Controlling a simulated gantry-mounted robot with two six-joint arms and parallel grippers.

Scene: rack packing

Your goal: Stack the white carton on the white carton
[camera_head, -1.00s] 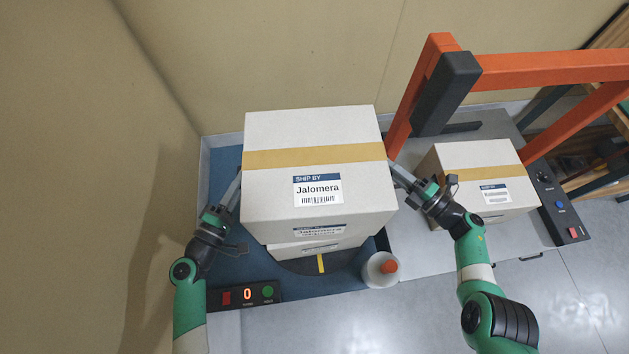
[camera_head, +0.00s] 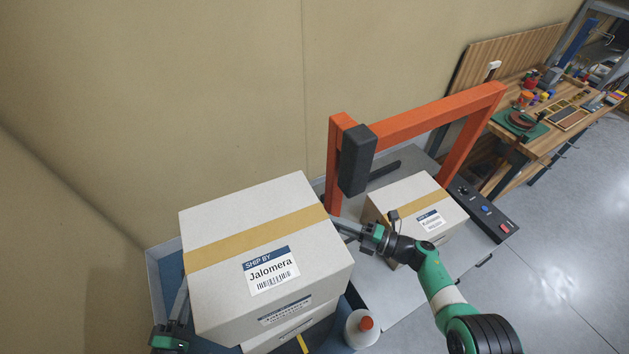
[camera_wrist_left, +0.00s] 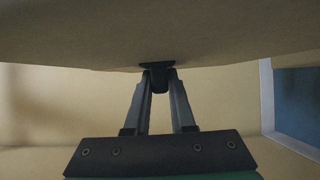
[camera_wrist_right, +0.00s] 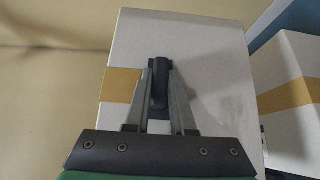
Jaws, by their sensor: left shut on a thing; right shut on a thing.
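A large white carton (camera_head: 215,285) with tan tape and a "Jalomera" label is above another white carton (camera_head: 285,340), mostly hidden under it. I cannot tell whether the two touch. My left gripper (camera_head: 183,300) is at the upper carton's left side, partly cut off by the frame's bottom. In the left wrist view its fingers (camera_wrist_left: 160,75) close on a dark tab under the carton's surface (camera_wrist_left: 80,40). My right gripper (camera_head: 343,228) is at the right side. In the right wrist view its fingers (camera_wrist_right: 160,80) close on a dark tab against the carton face (camera_wrist_right: 205,50).
A smaller white carton (camera_head: 385,205) sits on the grey table (camera_head: 385,305) by an orange frame (camera_head: 425,118). A control panel (camera_head: 483,210) lies right; a workbench (camera_head: 545,120) stands beyond.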

